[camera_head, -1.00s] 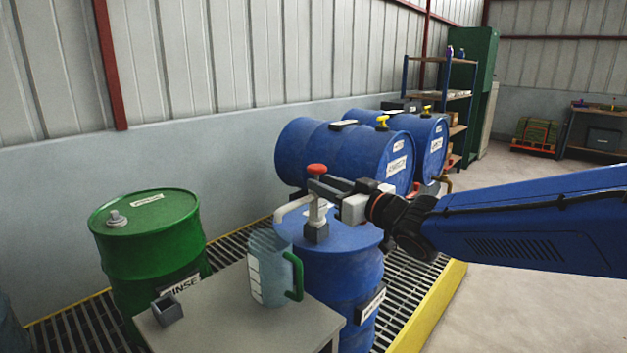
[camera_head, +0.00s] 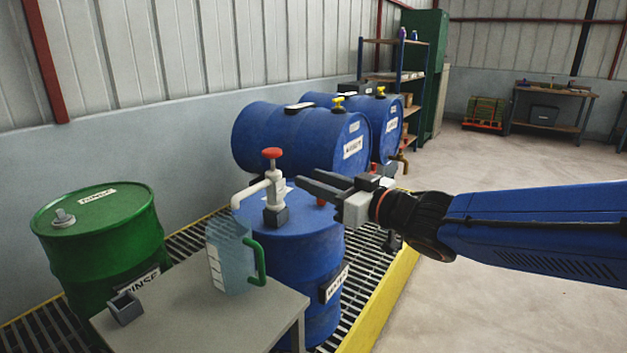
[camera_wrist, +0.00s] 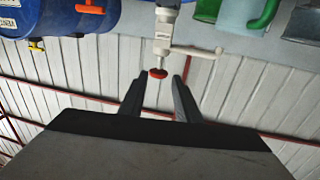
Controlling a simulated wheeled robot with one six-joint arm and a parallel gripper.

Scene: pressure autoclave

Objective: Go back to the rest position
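My gripper (camera_head: 312,187) is open and empty, held above the right side of the upright blue drum (camera_head: 300,243). In the head view its two dark fingers point left, to the right of the white hand pump (camera_head: 274,190) with its red knob (camera_head: 272,153). In the wrist view the fingers (camera_wrist: 157,98) are spread apart, and the red knob (camera_wrist: 157,73) appears between them, farther off. The pump stands on the drum's top, its spout reaching left over a clear jug (camera_head: 228,262) with a green handle.
The jug and a small grey box (camera_head: 125,308) stand on a grey table (camera_head: 190,322). A green drum (camera_head: 100,240) is at the left. Two lying blue drums (camera_head: 290,140) are behind. A yellow-edged grate (camera_head: 385,300) lies below. Open floor (camera_head: 480,310) is at the right.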

